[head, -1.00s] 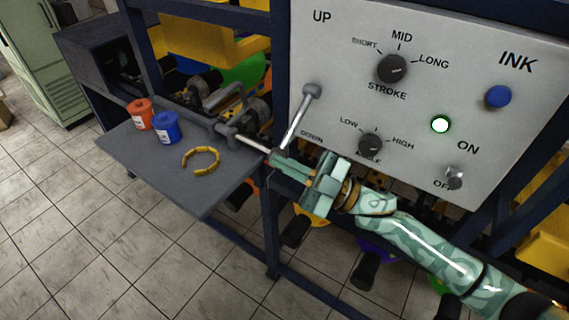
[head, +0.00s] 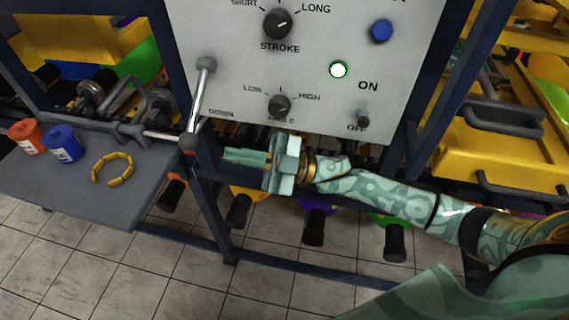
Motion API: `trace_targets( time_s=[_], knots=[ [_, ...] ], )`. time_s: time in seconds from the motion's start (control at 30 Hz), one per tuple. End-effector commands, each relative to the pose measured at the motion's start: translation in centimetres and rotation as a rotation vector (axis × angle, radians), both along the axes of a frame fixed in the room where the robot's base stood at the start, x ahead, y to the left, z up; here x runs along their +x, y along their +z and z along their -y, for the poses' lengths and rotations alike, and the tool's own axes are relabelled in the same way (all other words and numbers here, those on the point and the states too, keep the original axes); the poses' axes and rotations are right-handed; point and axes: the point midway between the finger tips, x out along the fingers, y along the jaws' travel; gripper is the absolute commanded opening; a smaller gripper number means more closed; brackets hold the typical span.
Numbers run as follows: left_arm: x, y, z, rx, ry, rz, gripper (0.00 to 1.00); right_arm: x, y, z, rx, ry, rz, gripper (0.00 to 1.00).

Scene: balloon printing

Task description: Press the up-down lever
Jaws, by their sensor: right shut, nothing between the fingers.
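The up-down lever (head: 196,105) is a metal rod that hangs from a grey pivot on the left of the pale control panel (head: 330,110). It slants down to a dark ball knob (head: 188,141), beside the DOWN label. My right gripper (head: 227,156), mint green, is below the panel, to the right of the knob and a little lower. Its fingers point left toward the knob. It is shut and empty, with a visible gap between its tips and the knob. My left gripper is not in view.
A grey shelf (head: 110,205) at left bears an orange cup (head: 27,137), a blue cup (head: 63,143) and a yellow ring (head: 113,168).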

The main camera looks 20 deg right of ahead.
Motion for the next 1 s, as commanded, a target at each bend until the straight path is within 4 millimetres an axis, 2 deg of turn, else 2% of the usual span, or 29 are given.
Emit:
trace_targets(
  time_s=[0.03, 0.2, 0.4, 0.6, 1.0],
  knots=[
    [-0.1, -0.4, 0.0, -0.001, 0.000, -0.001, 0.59, -0.4, -0.8, 1.1, -0.001, 0.000, -0.003, 0.00],
    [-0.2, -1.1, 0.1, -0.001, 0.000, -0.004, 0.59, -1.6, -2.1, 4.5, 0.000, 0.003, 0.000, 0.00],
    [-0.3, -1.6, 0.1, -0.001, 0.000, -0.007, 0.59, -2.5, -3.0, 7.1, 0.003, 0.004, 0.003, 0.00],
    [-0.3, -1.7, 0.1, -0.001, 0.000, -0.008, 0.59, -2.8, -3.2, 8.0, 0.006, 0.006, 0.006, 0.00],
    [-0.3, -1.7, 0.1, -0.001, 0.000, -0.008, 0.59, -2.8, -3.2, 7.9, 0.007, 0.006, 0.006, 0.00]
  ],
)
